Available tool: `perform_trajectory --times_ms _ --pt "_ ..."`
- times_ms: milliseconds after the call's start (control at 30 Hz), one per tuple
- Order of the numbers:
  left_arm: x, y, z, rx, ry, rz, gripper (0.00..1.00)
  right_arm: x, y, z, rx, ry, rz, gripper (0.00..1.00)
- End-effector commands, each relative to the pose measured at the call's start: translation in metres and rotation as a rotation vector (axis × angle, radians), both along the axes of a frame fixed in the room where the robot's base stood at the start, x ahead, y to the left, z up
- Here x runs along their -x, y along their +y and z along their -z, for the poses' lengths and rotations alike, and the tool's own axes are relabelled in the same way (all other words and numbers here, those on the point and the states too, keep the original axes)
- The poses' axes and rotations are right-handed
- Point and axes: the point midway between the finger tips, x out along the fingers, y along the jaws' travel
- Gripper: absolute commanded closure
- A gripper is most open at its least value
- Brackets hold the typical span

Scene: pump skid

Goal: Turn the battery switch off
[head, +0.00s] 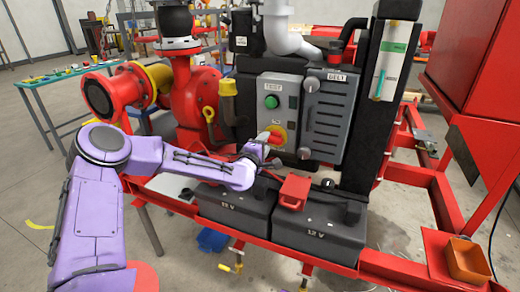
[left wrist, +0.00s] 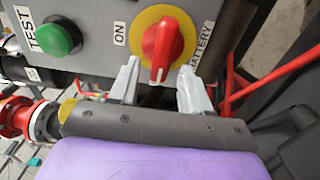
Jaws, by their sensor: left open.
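The battery switch (left wrist: 160,47) is a red knob on a round yellow plate, with ON and BATTERY labels beside it. In the head view the switch (head: 275,134) sits low on the grey control panel (head: 266,92), partly behind my left gripper. My left gripper (head: 260,149) is just in front of it. In the left wrist view my left gripper (left wrist: 159,80) is open, one finger on each side of the knob's lower end. I cannot tell whether the fingers touch the knob. My right gripper is not in view.
A green TEST button (left wrist: 57,37) is left of the switch. Two black 12 V batteries (head: 318,232) stand below on the red skid frame (head: 375,262). A red box-shaped part (head: 294,190) sits above them. A ribbed grey housing (head: 331,115) is right of the panel.

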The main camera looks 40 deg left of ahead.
Motion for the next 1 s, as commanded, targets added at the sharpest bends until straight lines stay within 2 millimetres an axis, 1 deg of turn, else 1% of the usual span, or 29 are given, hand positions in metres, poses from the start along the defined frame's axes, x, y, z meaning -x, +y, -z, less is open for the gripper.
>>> perform_trajectory --times_ms 200,300,400,533,1000 --pt "0.052 -0.013 -0.002 0.007 -0.004 0.000 0.52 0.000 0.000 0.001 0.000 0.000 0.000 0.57" --pt "0.070 -0.017 -0.002 0.006 -0.004 -0.001 0.52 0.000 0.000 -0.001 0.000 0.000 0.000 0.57" --pt "0.081 -0.020 -0.001 0.003 -0.003 0.000 0.52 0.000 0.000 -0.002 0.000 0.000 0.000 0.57" --pt "0.087 -0.021 0.000 0.004 -0.002 -0.001 0.52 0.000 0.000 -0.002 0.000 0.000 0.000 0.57" --pt "0.087 -0.021 0.000 0.003 -0.002 -0.001 0.52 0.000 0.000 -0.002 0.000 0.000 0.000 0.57"
